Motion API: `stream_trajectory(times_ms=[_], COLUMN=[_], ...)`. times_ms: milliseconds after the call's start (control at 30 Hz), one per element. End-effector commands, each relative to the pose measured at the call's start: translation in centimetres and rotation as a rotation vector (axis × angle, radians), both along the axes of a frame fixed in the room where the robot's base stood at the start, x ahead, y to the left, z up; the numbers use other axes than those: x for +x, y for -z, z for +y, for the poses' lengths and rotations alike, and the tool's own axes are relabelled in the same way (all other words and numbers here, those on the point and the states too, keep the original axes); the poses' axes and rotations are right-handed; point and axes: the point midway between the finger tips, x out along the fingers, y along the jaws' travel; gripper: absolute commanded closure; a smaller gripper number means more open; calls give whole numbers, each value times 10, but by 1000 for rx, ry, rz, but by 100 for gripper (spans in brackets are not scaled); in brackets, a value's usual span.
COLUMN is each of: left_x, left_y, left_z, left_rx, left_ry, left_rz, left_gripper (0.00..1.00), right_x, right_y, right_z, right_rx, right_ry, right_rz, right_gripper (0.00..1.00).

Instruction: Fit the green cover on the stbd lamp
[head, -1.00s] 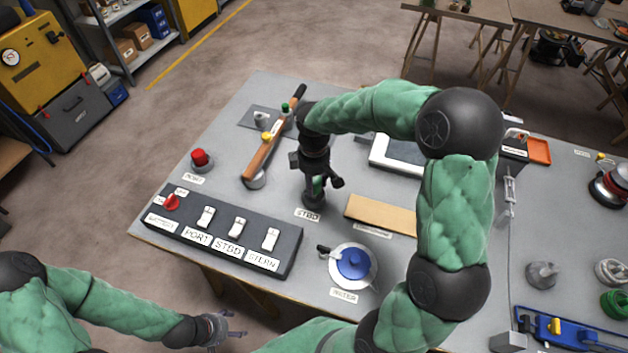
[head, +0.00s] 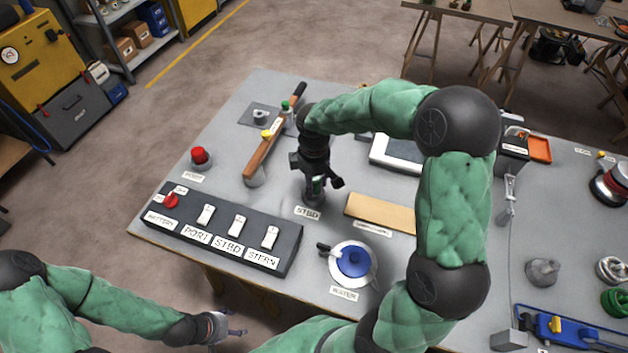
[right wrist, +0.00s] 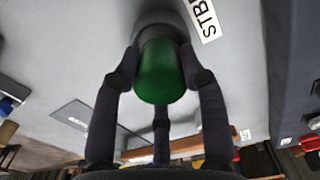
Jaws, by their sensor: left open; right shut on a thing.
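The green cover (right wrist: 160,72) is held between the fingers of my right gripper (head: 320,184). In the head view the green cover (head: 318,184) shows only in part behind the fingers. The stbd lamp (head: 315,201) is a grey round base beside the STBD label (head: 307,213). In the right wrist view the cover's far end meets the grey lamp base (right wrist: 155,32); whether it is seated cannot be told. My left gripper (head: 236,329) is open and empty, off the table's front edge.
A switch panel (head: 222,232) with a red knob stands at the front left.

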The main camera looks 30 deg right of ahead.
Motion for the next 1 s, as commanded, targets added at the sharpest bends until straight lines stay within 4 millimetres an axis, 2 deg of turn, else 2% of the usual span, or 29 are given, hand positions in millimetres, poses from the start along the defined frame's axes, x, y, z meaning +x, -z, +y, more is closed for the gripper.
stream_trajectory(times_ms=[500,1000], left_x=[0,0], left_y=[4,4], left_z=[0,0], left_rx=[0,0], left_ry=[0,0], left_rz=[0,0], left_gripper=[34,34], right_x=[0,0], right_y=[11,11], right_z=[0,0], right_rx=[0,0], right_ry=[0,0], right_rz=[0,0], right_gripper=[80,80])
